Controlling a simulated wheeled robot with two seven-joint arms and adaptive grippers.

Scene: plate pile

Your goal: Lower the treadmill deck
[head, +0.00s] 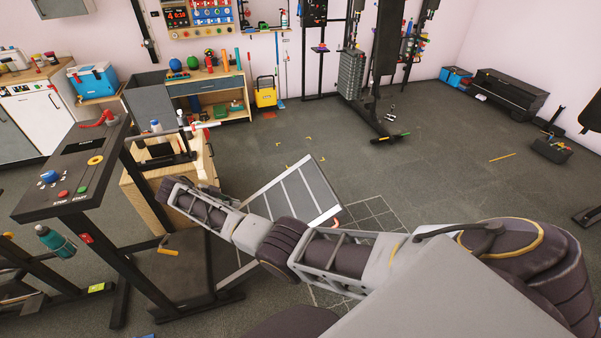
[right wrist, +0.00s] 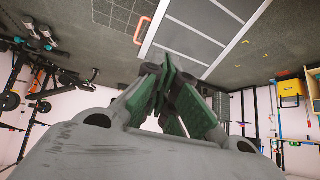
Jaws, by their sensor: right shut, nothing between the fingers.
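The treadmill stands at the left, with its console (head: 75,165) carrying red and green buttons and a blue knob. A grey striped panel that looks like the deck (head: 295,195) shows behind my right arm and seems tilted. It also shows in the right wrist view (right wrist: 205,30), with an orange handle (right wrist: 142,30) at its edge. My right arm crosses in front and hides part of the deck. My right gripper (head: 213,188) is near the console post, left of the deck. Its green-padded fingers (right wrist: 167,75) are shut and empty, apart from the handle. My left gripper is out of view.
A wooden cabinet (head: 150,205) stands close behind the console. A yellow bucket (head: 265,93) and workbench (head: 215,90) are at the back wall. A weight machine (head: 352,85) stands at the back. Marked floor lines (head: 375,215) lie right of the deck; the floor beyond is mostly clear.

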